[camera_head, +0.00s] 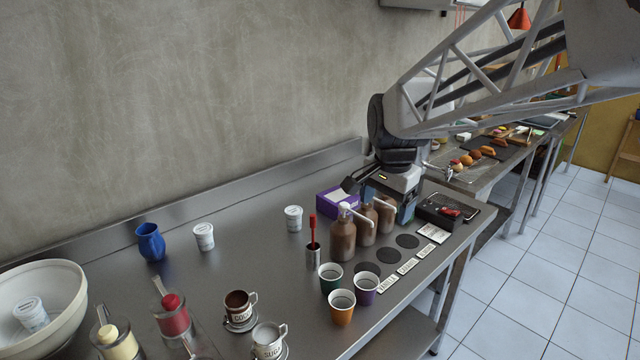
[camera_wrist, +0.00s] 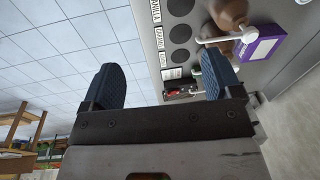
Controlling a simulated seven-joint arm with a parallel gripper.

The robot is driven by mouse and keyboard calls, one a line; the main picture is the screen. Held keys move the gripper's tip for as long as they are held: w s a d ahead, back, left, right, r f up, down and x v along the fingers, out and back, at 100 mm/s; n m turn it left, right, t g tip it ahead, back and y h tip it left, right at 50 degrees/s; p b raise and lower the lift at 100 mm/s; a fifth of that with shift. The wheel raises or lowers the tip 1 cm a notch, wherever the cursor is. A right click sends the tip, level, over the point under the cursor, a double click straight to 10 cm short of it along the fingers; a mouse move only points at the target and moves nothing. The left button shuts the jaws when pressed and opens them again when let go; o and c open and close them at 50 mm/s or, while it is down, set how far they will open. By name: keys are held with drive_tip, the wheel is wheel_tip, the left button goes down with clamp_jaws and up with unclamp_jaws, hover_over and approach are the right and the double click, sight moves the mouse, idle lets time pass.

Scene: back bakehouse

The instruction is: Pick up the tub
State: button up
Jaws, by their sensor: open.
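Three white tubs with printed labels show in the head view. One tub (camera_head: 204,236) stands beside a blue jug, another tub (camera_head: 293,218) stands farther right near the back of the counter, and a third tub (camera_head: 31,313) lies tilted in a large cream bowl (camera_head: 72,318). My gripper (camera_head: 388,204) is over the right part of the counter, right of all three tubs, and partly hidden by pump bottles. In the wrist view my gripper (camera_wrist: 162,82) has its two dark blue fingers wide apart with nothing between them. No tub shows there.
Brown pump bottles (camera_head: 342,240) and a purple box (camera_head: 338,201) stand between my gripper and the tubs. Bare steel lies between the two standing tubs.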

drive_tip(key=w+a+f+m, duration=0.25)
drive_tip(key=w+a, duration=0.25)
drive_tip(key=w, duration=0.3)
drive_tip(key=w+a+f+m, duration=0.25)
drive_tip(key=w+a, duration=0.25)
drive_tip(key=w, duration=0.3)
drive_tip(key=m+g, duration=0.2)
drive_tip(key=m, duration=0.4)
hover_over(294, 210)
drive_tip(key=f, duration=0.9)
drive_tip(key=shift+a+f, duration=0.2)
drive_tip(key=shift+f, duration=0.05)
drive_tip(key=shift+f, duration=0.15)
drive_tip(key=shift+f, duration=1.2)
drive_tip(key=shift+f, duration=0.1)
drive_tip(key=shift+d+f, duration=0.15)
drive_tip(key=shift+f, duration=2.35)
drive_tip(key=shift+c, duration=0.4)
